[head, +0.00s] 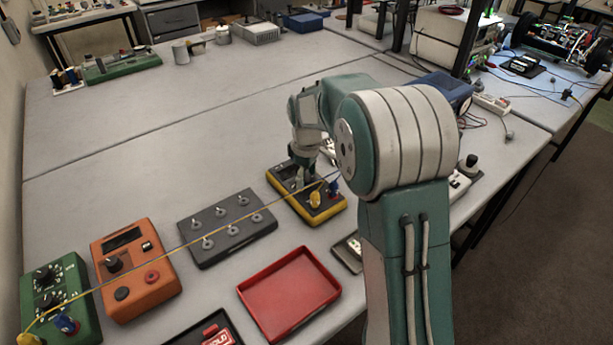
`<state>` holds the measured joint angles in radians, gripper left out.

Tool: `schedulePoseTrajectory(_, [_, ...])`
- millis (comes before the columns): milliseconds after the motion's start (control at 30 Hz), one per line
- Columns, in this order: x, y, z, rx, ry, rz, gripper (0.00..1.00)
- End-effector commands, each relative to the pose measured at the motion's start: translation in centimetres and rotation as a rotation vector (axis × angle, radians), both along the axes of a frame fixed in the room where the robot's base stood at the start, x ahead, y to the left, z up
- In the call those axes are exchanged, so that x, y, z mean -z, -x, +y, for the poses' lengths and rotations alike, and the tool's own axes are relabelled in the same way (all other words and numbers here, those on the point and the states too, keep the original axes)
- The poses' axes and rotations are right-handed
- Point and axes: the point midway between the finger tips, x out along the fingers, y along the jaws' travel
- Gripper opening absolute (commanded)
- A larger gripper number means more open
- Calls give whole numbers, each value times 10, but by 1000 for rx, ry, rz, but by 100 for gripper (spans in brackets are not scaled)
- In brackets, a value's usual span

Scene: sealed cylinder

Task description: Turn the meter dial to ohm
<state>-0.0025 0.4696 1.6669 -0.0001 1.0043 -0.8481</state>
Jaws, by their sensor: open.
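A yellow-edged dark box (322,212), which looks like the meter, lies on the bench below my arm. A yellow plug (315,200) and a blue plug (334,187) stand at its near right end. My gripper (301,180) points down over the far left part of this box. The gripper is open, but its fingers are small and partly merge with the dark face. The dial and its markings are hidden or too small to make out, and I cannot tell whether the fingers are around the dial or touching it.
A yellow wire (185,243) runs from the meter across a grey switch box (228,225) and an orange box (133,268) to a green box (60,300). A red tray (288,293) lies at the front edge. The bench behind is mostly clear.

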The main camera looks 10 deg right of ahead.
Motion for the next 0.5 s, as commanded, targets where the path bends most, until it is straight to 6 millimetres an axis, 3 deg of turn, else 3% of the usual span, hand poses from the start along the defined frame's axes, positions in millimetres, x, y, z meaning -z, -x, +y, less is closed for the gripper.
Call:
schedulePoseTrajectory(167, [0, 0, 0, 0, 0, 0, 79])
schedulePoseTrajectory(200, [0, 0, 0, 0, 0, 0, 70])
schedulePoseTrajectory(367, [0, 0, 0, 0, 0, 0, 0])
schedulePoseTrajectory(500, [0, 0, 0, 0, 0, 1, 0])
